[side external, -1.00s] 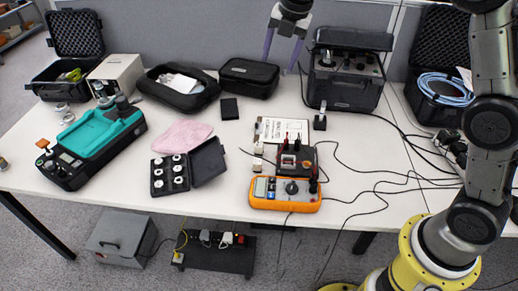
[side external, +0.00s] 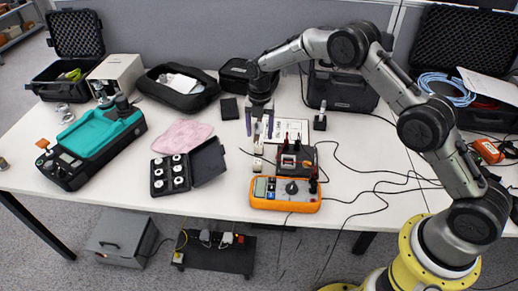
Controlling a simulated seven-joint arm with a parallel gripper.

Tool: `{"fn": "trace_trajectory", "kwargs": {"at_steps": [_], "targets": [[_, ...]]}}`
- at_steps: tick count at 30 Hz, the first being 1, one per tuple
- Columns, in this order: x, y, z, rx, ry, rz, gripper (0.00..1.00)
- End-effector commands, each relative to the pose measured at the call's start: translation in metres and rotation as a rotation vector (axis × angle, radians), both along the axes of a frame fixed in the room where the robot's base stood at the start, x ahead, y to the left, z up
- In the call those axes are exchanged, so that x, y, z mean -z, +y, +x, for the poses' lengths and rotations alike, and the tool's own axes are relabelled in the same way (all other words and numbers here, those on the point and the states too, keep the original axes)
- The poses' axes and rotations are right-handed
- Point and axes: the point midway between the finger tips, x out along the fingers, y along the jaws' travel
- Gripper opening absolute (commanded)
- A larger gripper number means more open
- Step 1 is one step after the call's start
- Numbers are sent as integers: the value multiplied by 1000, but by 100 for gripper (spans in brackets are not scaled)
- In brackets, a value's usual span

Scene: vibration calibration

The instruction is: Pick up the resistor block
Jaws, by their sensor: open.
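My gripper (side external: 259,127) points down over the middle of the table with its two purple fingers apart and nothing seen between them. Just below the fingertips in the picture are a small pale block (side external: 258,150) and another small pale piece (side external: 257,164) in front of it. A dark block with red and black terminals (side external: 297,160) stands to their right. No label is readable, so I cannot tell for sure which of these is the resistor block. The gap between fingertips and pale block is hard to judge.
An orange multimeter (side external: 285,194) lies in front of the dark block, with black cables running right. A clipboard with paper (side external: 292,128) is right of the fingers. An open case of white discs (side external: 171,174) and a pink cloth (side external: 183,136) lie left.

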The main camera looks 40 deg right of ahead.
Motion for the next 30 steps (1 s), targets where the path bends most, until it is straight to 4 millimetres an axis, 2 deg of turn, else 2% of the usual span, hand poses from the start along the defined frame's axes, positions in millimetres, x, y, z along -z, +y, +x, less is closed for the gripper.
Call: {"fn": "trace_trajectory", "kwargs": {"at_steps": [8, 15, 18, 26, 27, 30], "targets": [[21, 0, 1, 0, 0, 0, 70], [55, 0, 3, 0, 1, -1, 70], [63, 0, 4, 1, -3, 0, 70], [67, 0, 4, 1, -3, 0, 70], [67, 0, 4, 1, -3, 0, 68], [67, 0, 4, 1, -3, 0, 50]]}}
